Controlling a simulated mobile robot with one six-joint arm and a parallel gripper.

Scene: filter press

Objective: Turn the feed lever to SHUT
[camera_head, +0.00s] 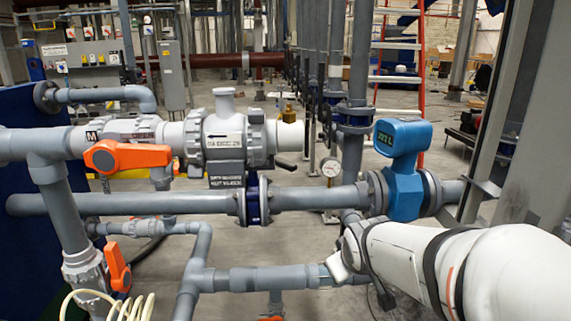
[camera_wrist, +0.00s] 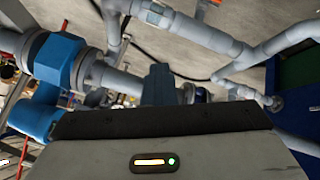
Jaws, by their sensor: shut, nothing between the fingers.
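An orange lever (camera_head: 127,156) lies roughly level on the upper grey pipe at the left, beside a tag marked M. A second orange lever (camera_head: 117,267) hangs steeply on the vertical pipe below it. A sliver of orange (camera_head: 270,318) shows at the bottom edge. I cannot read which is the feed lever or any SHUT mark. My gripper (camera_wrist: 158,82) is shut and empty in the wrist view, pointing towards the pipes. In the head view my white arm reaches in from the right, well apart from both left levers. A small orange part (camera_wrist: 214,2) shows at the wrist view's top edge.
A blue flow meter (camera_head: 403,180) sits on the middle pipe (camera_head: 310,197), close above my arm; it also shows in the wrist view (camera_wrist: 55,62). Lower grey pipes (camera_head: 250,279) run between my arm and the left levers. A coiled cream hose (camera_head: 125,306) lies at lower left.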

